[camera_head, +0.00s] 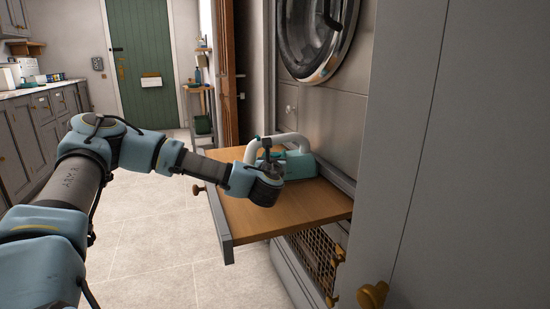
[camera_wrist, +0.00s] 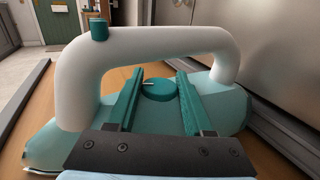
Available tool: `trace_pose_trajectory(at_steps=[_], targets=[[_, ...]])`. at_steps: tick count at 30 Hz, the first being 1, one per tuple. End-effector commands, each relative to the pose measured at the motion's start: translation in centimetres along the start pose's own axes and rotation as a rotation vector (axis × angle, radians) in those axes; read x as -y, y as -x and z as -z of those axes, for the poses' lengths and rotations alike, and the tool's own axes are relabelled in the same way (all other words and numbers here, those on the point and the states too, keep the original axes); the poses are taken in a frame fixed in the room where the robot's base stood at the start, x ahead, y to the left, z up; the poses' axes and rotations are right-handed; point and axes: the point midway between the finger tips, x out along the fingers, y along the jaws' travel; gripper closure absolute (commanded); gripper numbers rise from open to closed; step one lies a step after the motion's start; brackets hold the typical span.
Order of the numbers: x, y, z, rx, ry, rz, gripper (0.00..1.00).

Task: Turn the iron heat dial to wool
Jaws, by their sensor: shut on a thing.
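The iron, with a pale teal body (camera_head: 301,165) and a white arched handle, stands on the pull-out wooden board; it also fills the wrist view (camera_wrist: 225,103). Its dark teal round heat dial (camera_wrist: 159,91) sits under the handle, with a small light pointer mark toward its left. No fabric labels are readable. My gripper (camera_wrist: 161,76) reaches in beneath the handle, its two green fingers on either side of the dial and shut on it. In the head view my gripper (camera_head: 270,165) covers part of the iron and the dial is hidden.
The wooden board (camera_head: 265,218) has bare room in front of the iron. A washer with a round door (camera_head: 317,38) is above it. A grey cabinet panel (camera_head: 430,150) stands close at right. A basket (camera_head: 318,262) is below the board. Tiled floor is clear at left.

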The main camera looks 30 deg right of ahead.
Motion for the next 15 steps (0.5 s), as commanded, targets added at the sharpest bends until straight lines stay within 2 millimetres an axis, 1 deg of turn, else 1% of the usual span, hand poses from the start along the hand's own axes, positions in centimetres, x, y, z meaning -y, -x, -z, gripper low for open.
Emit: trace_pose_trajectory(at_steps=[6,15], targets=[[-0.12,-0.01,0.14,-0.001,0.001,0.118,1.00],[-0.03,-0.01,0.03,0.000,0.001,0.196,1.00]])
